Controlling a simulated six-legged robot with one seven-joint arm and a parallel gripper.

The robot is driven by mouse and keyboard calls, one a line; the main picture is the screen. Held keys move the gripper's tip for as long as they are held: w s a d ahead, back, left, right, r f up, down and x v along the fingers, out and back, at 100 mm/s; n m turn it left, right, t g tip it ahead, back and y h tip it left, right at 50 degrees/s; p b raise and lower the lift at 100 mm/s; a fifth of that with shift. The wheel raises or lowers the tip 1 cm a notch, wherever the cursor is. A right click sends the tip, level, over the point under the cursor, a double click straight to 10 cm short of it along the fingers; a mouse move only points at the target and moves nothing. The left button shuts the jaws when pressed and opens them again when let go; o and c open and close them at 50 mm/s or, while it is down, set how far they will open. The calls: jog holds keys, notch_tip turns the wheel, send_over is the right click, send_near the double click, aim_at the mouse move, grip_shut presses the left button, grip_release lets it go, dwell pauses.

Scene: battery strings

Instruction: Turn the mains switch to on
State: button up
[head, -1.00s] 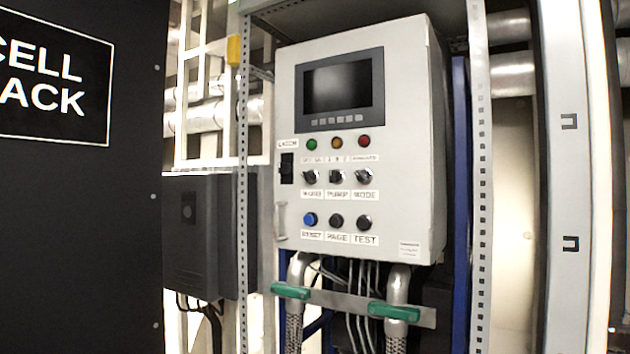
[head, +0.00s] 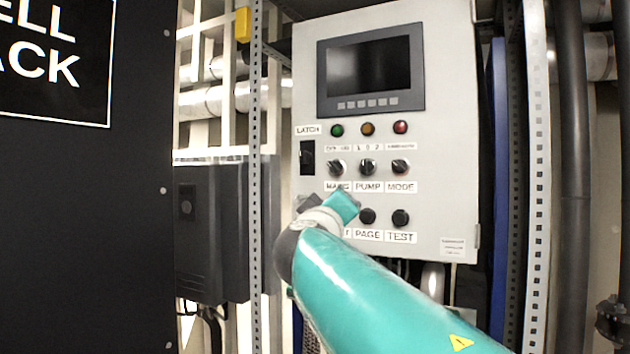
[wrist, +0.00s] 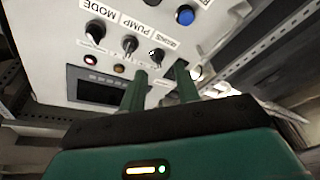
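The mains switch (head: 335,168) is a small black rotary knob, leftmost of a row of three on the grey control panel (head: 450,150). My arm partly covers its label. In the wrist view the panel looks upside down, and the mains switch (wrist: 156,55) shows just beyond and between my fingertips. My gripper (wrist: 162,72) is open, two green fingers apart with nothing between them. I cannot tell whether they touch the panel. In the head view the fingers are mostly hidden behind my wrist, just below the switch.
The pump knob (head: 367,167) and mode knob (head: 400,167) sit close to the right. The black latch rocker (head: 307,157) is close to the left. The blue button (wrist: 185,15) shows in the wrist view.

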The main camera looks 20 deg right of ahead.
aim_at(333, 169)
jog(key=shift+n+t, duration=0.5)
jog(key=shift+t, duration=0.2)
jog(key=r+x, duration=0.1)
jog(key=x, duration=0.4)
jog(key=a+x, duration=0.1)
jog(key=x, duration=0.4)
jog(key=r+x, duration=0.1)
jog(key=x, duration=0.4)
jog(key=shift+w+a+r, duration=0.2)
jog(key=shift+a+r, duration=0.15)
grip_shut()
